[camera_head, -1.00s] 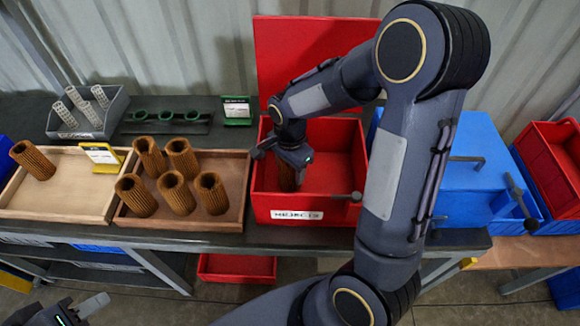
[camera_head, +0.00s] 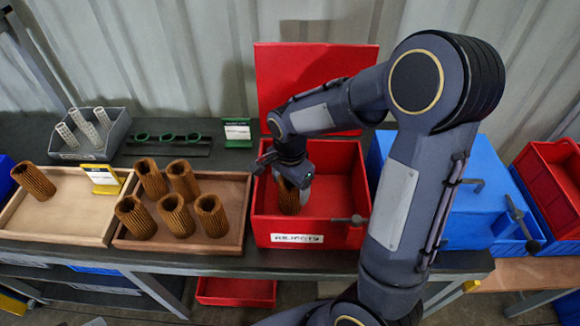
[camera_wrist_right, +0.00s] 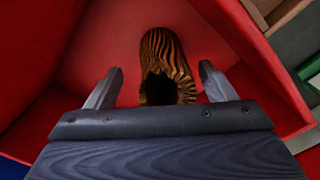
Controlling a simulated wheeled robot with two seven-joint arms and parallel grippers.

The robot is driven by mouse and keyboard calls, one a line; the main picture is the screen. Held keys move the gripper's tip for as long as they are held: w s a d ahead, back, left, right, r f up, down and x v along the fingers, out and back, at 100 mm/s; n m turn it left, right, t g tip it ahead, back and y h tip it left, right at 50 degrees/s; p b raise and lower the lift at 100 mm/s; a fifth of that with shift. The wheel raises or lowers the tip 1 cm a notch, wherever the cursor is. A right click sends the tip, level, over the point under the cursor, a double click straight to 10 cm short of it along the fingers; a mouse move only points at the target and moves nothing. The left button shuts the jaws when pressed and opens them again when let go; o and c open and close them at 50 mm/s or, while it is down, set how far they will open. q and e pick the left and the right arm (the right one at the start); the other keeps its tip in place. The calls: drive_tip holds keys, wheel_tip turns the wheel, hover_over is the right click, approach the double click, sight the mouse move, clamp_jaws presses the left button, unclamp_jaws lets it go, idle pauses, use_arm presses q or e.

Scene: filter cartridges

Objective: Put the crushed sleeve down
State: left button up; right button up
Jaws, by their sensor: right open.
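The crushed sleeve (camera_head: 289,198), brown and pleated, is inside the red bin (camera_head: 297,239) marked as rejects. My right gripper (camera_head: 292,180) is in the bin, just over the sleeve and partly covering it. In the right wrist view the sleeve (camera_wrist_right: 167,62) shows a dark, uneven mouth and lies between the two fingers of my right gripper (camera_wrist_right: 160,88). The fingers are spread, with red bin floor visible on both sides of the sleeve. Only a sliver of what looks like my left gripper (camera_head: 95,322) shows at the bottom edge.
A wooden tray (camera_head: 178,246) with several brown sleeves stands left of the bin. Another tray (camera_head: 50,229) holds one sleeve and a yellow sign (camera_head: 104,180). A grey bin (camera_head: 121,133) with white tubes is behind. A blue box (camera_head: 470,215) stands right. The bin's red lid is raised.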

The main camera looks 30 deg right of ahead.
wheel_tip(320, 180, up, 10)
drive_tip(key=shift+f, duration=0.25)
idle(0.5)
